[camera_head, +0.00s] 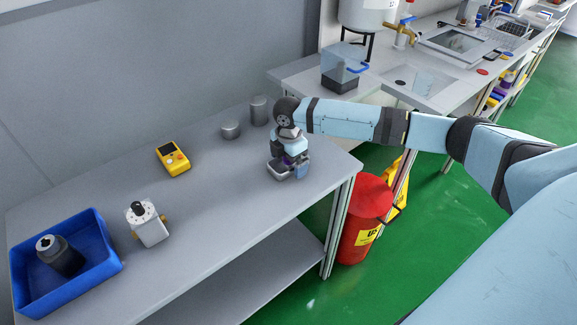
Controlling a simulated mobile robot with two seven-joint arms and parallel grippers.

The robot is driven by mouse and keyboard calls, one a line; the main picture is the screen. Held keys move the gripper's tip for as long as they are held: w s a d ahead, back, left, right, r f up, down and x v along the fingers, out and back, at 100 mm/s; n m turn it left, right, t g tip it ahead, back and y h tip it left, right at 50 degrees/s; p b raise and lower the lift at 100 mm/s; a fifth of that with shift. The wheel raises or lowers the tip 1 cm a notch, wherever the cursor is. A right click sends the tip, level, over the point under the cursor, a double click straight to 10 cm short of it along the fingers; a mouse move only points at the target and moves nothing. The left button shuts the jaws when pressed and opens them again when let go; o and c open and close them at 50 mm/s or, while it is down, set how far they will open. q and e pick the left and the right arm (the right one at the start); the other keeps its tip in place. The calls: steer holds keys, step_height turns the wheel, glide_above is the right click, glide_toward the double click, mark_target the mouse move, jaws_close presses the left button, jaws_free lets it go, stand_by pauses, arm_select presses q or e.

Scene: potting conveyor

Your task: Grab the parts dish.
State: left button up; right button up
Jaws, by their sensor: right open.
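The parts dish (288,177) is a small grey metal dish on the grey table, near its right end. My right gripper (289,161) points down from above and is right over the dish, with its fingers at the dish. It is open. The gripper hides much of the dish, and something dark purple shows between the fingers. I cannot tell whether the fingers touch the rim. My left gripper is not in view.
On the table (215,200) are two grey cylinders (259,110) behind the dish, a yellow meter (173,159), a white device (148,224) and a blue tray (101,275) holding a dark cylinder (60,255). A red bin (366,205) stands off the right end.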

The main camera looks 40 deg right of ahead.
steer(key=c, duration=1.1)
